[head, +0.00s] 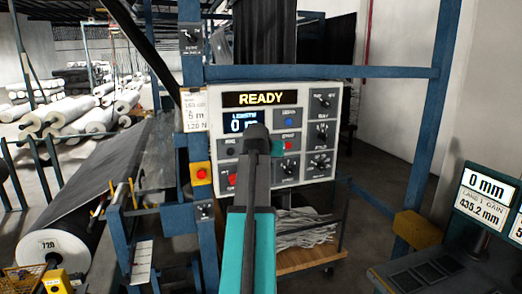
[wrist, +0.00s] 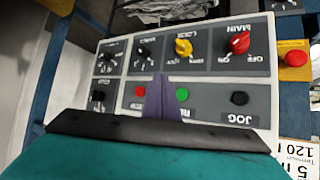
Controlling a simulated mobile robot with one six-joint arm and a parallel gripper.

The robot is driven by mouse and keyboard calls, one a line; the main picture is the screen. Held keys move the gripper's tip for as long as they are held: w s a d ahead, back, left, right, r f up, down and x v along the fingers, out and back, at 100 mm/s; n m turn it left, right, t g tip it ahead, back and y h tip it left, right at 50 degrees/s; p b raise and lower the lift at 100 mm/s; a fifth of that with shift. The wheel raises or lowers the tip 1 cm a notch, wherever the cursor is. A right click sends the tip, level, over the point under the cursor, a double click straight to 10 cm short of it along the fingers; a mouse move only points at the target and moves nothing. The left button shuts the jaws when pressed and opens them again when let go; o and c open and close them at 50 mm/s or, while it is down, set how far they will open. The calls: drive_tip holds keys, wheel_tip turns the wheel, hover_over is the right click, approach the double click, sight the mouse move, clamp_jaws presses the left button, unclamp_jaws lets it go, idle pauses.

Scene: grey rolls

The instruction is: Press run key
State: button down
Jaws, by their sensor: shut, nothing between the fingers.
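The control panel (head: 333,140) fills the middle of the head view, with a yellow READY display (head: 262,98) and a blue LENGTH display (head: 236,122). My gripper (head: 258,134) is shut and empty in front of the panel, hiding part of its key row. In the upside-down wrist view, the green run key (wrist: 182,94) shows just right of my gripper's fingertips (wrist: 162,84). Its label is partly covered by the fingers. The red stop key (wrist: 140,91) is just left of the fingertips. I cannot tell whether the fingertips touch the panel.
A black jog key (wrist: 239,98) and a red main knob (wrist: 237,43) are also on the panel. A red emergency button (head: 201,173) sits on the blue post beside it. A desk with a display (head: 485,195) stands right; a dark roll (head: 75,212) lies left.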

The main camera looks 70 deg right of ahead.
drive_tip(key=shift+w+d, duration=0.1)
drive_tip(key=w+d+b, duration=0.1)
drive_tip(key=w+d, duration=0.4)
drive_tip(key=d, duration=0.1)
drive_tip(key=shift+w+d+b, duration=0.2)
drive_tip(key=shift+d+b, duration=0.1)
idle(0.3)
drive_tip(key=shift+w+d, duration=0.1)
drive_tip(key=shift+d, duration=0.05)
idle(2.0)
drive_tip(key=shift+w+d, duration=0.15)
drive_tip(key=shift+d, duration=0.05)
drive_tip(key=shift+w+d, duration=0.25)
drive_tip(key=shift+d, duration=0.05)
idle(1.5)
drive_tip(key=shift+s+a, duration=0.1)
drive_tip(key=shift+a, duration=0.05)
drive_tip(key=shift+s+a, duration=0.4)
drive_tip(key=shift+a, duration=0.1)
idle(0.3)
drive_tip(key=shift+s+a+p, duration=0.25)
drive_tip(key=shift+s+a, duration=0.55)
drive_tip(key=shift+a, duration=0.2)
drive_tip(key=shift+s+a+p, duration=0.25)
drive_tip(key=shift+s+a, duration=0.55)
drive_tip(key=shift+a, duration=0.15)
